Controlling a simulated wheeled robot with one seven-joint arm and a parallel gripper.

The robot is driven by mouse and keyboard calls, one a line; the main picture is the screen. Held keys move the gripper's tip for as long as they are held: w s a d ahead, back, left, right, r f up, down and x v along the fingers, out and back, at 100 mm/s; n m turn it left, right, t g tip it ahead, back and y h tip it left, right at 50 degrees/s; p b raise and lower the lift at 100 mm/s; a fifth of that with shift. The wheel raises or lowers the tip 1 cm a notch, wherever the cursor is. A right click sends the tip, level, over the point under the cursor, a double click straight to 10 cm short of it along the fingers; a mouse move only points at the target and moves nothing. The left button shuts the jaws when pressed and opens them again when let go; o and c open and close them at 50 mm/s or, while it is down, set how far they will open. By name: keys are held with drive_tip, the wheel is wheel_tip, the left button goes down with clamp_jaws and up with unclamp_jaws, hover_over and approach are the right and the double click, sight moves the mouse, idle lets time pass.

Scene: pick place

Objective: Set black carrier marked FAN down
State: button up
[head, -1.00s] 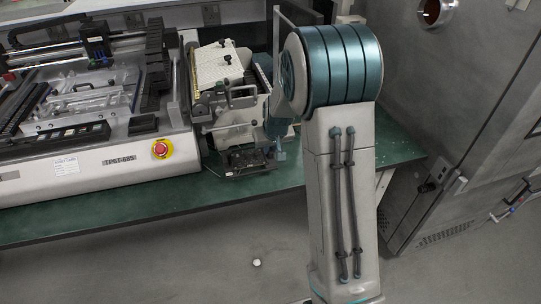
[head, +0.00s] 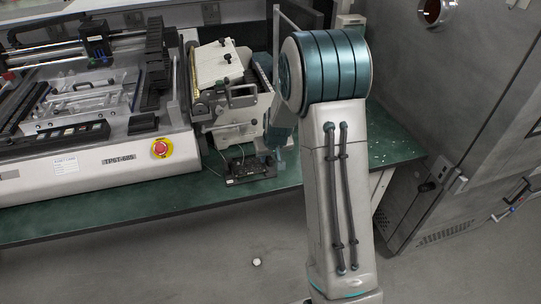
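A dark carrier (head: 248,170) with small raised parts is at the front part of the green bench, just below the white machine with handles. Its marking is too small to read. My gripper (head: 272,163) is at the carrier's right end, a teal part pointing down there. The fingers are too small and too covered by my arm to show whether they grip the carrier. The carrier looks level and at the bench top; I cannot tell whether a small gap is left under it.
The green bench (head: 130,205) has a free strip along its front edge. A large machine with a red stop button (head: 160,148) stands left. The white machine (head: 228,80) is right behind the carrier. A grey cabinet (head: 450,110) stands at right.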

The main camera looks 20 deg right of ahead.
drive_tip(key=v, duration=1.2)
drive_tip(key=s+a+r+g, duration=0.1)
drive_tip(key=s+r, duration=0.2)
drive_tip(key=s, duration=0.9)
drive_tip(key=s+a+r+g, duration=0.1)
drive_tip(key=s+a+r, duration=0.1)
drive_tip(key=s, duration=1.1)
drive_tip(key=shift+a+r, duration=0.3)
drive_tip(key=shift+r, duration=0.15)
drive_tip(key=p+v, duration=0.3)
drive_tip(key=shift+w+r+p, duration=0.25)
drive_tip(key=shift+w+p, duration=0.05)
